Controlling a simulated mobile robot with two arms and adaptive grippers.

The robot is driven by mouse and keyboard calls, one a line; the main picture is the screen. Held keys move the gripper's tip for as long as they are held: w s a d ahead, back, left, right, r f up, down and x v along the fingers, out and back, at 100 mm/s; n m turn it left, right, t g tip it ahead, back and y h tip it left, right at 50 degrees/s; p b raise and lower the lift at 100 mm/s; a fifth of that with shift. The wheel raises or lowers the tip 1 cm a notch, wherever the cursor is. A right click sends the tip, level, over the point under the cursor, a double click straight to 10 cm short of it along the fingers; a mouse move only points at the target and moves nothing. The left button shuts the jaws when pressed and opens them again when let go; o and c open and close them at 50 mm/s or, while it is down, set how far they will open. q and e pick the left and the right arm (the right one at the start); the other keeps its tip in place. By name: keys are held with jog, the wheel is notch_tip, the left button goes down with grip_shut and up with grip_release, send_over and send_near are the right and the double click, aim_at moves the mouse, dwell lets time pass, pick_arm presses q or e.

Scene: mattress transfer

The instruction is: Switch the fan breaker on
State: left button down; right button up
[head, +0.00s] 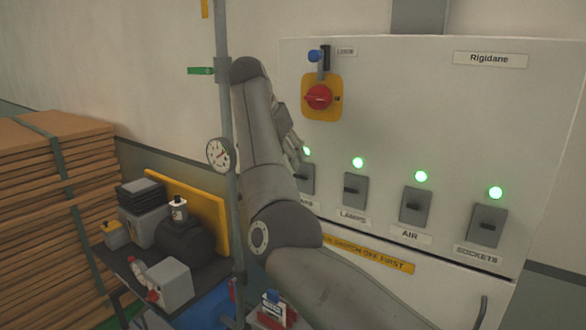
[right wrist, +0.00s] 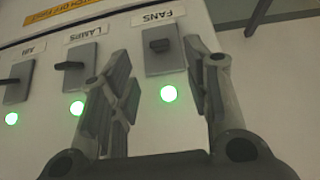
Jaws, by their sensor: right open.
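The fan breaker is a grey switch plate with a dark handle. In the head view the fan breaker (head: 306,180) is partly hidden behind my right arm. In the right wrist view, which is upside down, the fan breaker (right wrist: 160,50) shows whole beside its FANS label (right wrist: 159,17). Its round lamp (right wrist: 168,93) glows green. My right gripper (head: 294,148) is open and empty in front of the panel. In the right wrist view its fingers (right wrist: 157,62) stand apart on either side of the breaker, and I see no clear contact. My left gripper is out of view.
The LAMPS (head: 353,190), AIR (head: 415,205) and SOCKETS (head: 487,225) breakers sit to the right, each under a green lamp. A red rotary switch (head: 319,97) is above. A pipe with a gauge (head: 219,154) and a cluttered shelf (head: 108,262) are left.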

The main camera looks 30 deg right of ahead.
jog(key=v, duration=0.4)
jog(key=shift+r, duration=0.1)
dwell(0.3)
